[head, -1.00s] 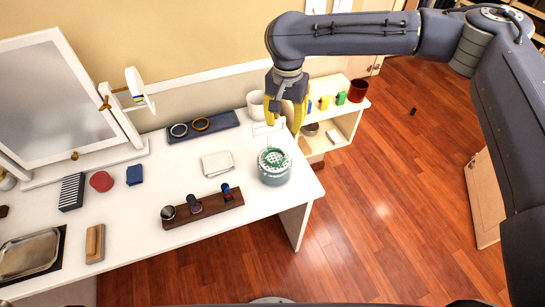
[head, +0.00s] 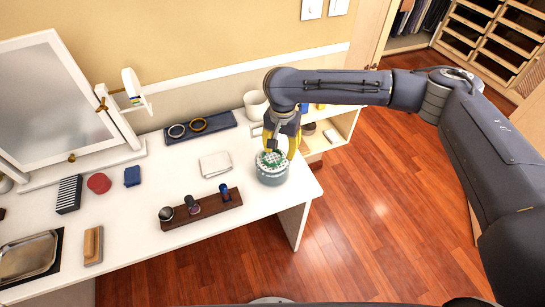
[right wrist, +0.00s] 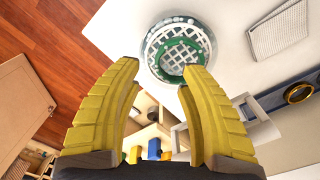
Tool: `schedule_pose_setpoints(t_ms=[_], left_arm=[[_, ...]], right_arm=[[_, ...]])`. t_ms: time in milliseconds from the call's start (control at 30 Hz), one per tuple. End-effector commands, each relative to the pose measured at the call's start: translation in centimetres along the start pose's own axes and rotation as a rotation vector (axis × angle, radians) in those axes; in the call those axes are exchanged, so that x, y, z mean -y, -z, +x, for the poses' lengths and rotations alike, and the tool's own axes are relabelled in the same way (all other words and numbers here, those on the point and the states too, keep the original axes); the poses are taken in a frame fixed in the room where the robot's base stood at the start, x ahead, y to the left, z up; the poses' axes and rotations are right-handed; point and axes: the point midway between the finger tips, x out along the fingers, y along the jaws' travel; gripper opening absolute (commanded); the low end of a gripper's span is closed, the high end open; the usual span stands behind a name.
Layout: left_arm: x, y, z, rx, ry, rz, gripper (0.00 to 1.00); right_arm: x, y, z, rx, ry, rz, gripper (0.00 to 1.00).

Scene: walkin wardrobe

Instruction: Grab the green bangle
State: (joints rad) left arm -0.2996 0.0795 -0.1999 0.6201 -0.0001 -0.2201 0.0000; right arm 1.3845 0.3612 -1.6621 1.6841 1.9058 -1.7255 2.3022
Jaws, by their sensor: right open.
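The green bangle (head: 271,158) lies on top of a round grey-blue pot (head: 272,177) with a white lattice top, near the table's right end. In the right wrist view the green bangle (right wrist: 158,66) shows on the lattice of the pot (right wrist: 148,48), just beyond the fingertips. My right gripper (head: 285,148) is above and beside the pot's back right side, yellow fingers pointing down. In the right wrist view my right gripper (right wrist: 163,70) is open, with nothing between its fingers. The gripper hides some of the area behind the pot. My left gripper is not in view.
A wooden stand (head: 202,208) with several small items is left of the pot, and a folded cloth (head: 215,164) lies behind it. A dark tray (head: 220,125) with rings and a white cup (head: 256,104) stand at the back. A low shelf (head: 343,120) is at the right.

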Motion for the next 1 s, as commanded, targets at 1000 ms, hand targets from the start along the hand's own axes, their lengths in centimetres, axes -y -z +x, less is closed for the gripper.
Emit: schedule_pose_setpoints(t_ms=[1000], left_arm=[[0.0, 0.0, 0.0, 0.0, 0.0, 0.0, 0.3]], right_arm=[[0.0, -0.1, 4.8, 0.001, -0.001, 0.001, 0.16]])
